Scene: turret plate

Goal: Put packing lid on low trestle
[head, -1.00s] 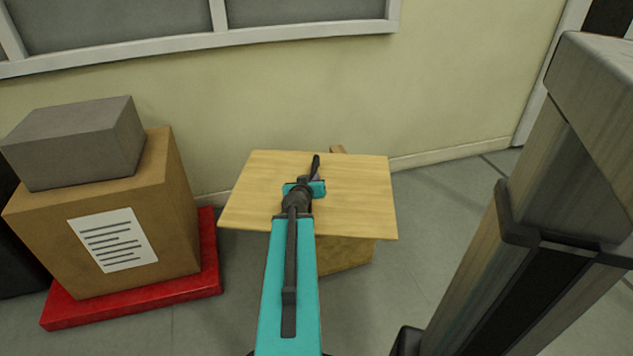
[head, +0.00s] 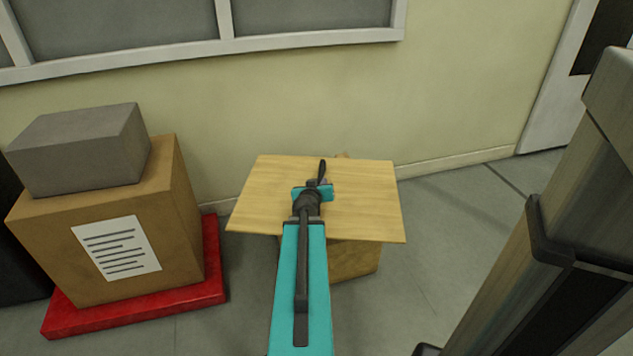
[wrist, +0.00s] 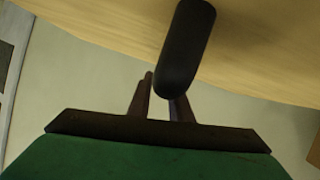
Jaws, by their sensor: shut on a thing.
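The packing lid (head: 370,200) is a flat, pale wooden board in the middle of the head view. It looks roughly level. My gripper (head: 321,184) is over its middle, shut on a dark bar that looks like the lid's handle. In the wrist view my gripper's fingers (wrist: 160,98) are by this dark bar (wrist: 187,45), and the lid's wooden face (wrist: 105,25) fills the top. A wooden body (head: 355,262), probably the low trestle, shows below the lid's front edge. The lid hides most of it. I cannot tell whether they touch.
A brown carton (head: 60,225) with a paper label stands on a red base (head: 130,305) at left, with a grey block (head: 75,155) on top. A wall (head: 300,100) runs behind. Grey floor (head: 440,240) is clear right of the lid.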

